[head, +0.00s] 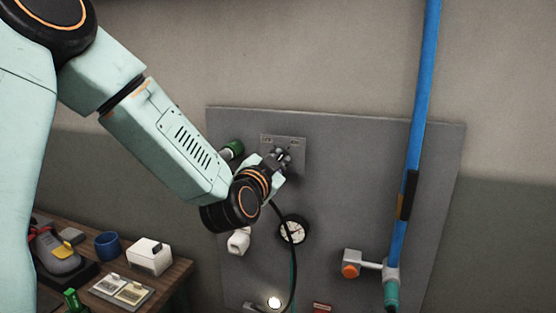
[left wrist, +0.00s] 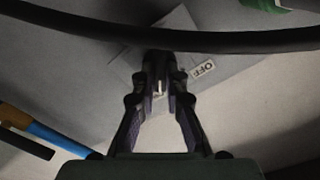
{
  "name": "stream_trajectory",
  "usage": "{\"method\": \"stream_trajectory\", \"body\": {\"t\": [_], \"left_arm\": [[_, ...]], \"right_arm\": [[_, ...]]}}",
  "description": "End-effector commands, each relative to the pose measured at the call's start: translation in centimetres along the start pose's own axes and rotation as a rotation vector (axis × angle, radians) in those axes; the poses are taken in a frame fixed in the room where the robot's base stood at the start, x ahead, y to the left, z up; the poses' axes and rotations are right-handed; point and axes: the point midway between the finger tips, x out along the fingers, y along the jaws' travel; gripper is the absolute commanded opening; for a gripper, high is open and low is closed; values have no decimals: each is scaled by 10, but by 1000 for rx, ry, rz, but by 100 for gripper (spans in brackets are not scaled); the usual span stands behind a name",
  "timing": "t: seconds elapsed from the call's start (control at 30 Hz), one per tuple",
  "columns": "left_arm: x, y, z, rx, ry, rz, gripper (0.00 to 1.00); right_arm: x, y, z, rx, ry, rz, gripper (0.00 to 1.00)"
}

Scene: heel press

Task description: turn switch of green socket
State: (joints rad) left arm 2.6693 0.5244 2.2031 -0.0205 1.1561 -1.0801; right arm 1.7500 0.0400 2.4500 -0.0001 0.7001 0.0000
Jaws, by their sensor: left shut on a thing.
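A green socket (head: 232,150) sits on the grey wall panel, left of a small metal switch plate (head: 297,144). A bit of green also shows at the top right edge of the left wrist view (left wrist: 268,4). My left gripper (head: 281,156) is at the plate, its fingers closed together. In the left wrist view the fingertips (left wrist: 158,66) are shut on the switch, which they mostly hide; a small pale piece shows between the fingers. An "OFF" label (left wrist: 204,69) lies right of the fingertips. My right gripper is out of view.
A black cable (left wrist: 200,40) crosses in front of the fingertips and hangs down the panel (head: 350,160). A gauge (head: 293,229), a white fitting (head: 239,241) and a blue pipe (head: 417,130) are nearby. A wooden bench (head: 172,277) with several items stands at lower left.

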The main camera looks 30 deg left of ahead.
Motion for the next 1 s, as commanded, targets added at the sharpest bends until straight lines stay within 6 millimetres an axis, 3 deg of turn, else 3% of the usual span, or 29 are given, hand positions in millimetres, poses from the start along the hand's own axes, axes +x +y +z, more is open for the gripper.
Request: {"method": "stream_trajectory", "body": {"t": [0.1, 0.13, 0.4, 0.77, 1.0], "left_arm": [[0, 0, 0, 3, 1, 1, 0], [0, 0, 0, 3, 1, 1, 12], [0, 0, 0, 1, 1, 1, 35], [-4, 0, 0, -2, 0, 1, 35], [-38, 0, 0, -6, -1, 2, 35]], "right_arm": [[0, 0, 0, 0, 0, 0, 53], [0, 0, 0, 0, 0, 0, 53], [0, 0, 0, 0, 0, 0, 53], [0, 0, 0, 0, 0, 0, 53], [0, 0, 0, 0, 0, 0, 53]]}}
